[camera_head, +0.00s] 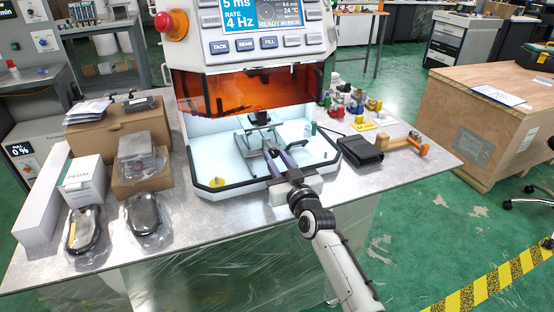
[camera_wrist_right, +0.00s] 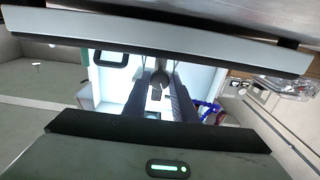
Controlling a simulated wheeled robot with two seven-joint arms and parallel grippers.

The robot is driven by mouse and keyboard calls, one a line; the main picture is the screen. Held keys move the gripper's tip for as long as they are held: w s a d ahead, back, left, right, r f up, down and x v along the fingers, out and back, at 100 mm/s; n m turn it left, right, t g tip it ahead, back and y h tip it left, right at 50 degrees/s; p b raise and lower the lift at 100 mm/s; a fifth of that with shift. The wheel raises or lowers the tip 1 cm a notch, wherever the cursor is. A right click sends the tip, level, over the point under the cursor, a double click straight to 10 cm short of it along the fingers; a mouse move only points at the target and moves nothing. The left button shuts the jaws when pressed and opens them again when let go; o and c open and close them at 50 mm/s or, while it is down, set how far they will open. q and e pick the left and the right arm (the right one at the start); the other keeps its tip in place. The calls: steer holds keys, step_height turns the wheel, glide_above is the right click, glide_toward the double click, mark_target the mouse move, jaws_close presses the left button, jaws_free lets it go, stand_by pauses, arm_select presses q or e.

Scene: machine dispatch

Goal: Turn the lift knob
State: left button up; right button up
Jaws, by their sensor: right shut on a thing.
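The machine (camera_head: 258,75) stands on the metal table with its lit white work chamber (camera_head: 205,155) under a raised orange shield. The knob is hidden by the fingers in the head view. My left gripper is out of view.
A black-edged lip (camera_head: 230,187) runs around the chamber front, under my right wrist. Boxes and bagged parts (camera_head: 145,212) crowd the table's left. A black case (camera_head: 360,151) and an orange-headed hammer (camera_head: 418,142) lie right of the machine.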

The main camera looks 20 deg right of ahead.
steer(key=m, duration=0.4)
steer(key=shift+m, duration=0.4)
steer(key=o, duration=1)
steer(key=shift+o, duration=0.2)
steer(key=shift+s, duration=0.1)
steer(key=s+p, duration=0.1)
steer(key=s, duration=0.9)
steer(key=shift+s+d, duration=0.1)
steer(key=shift+d, duration=0.05)
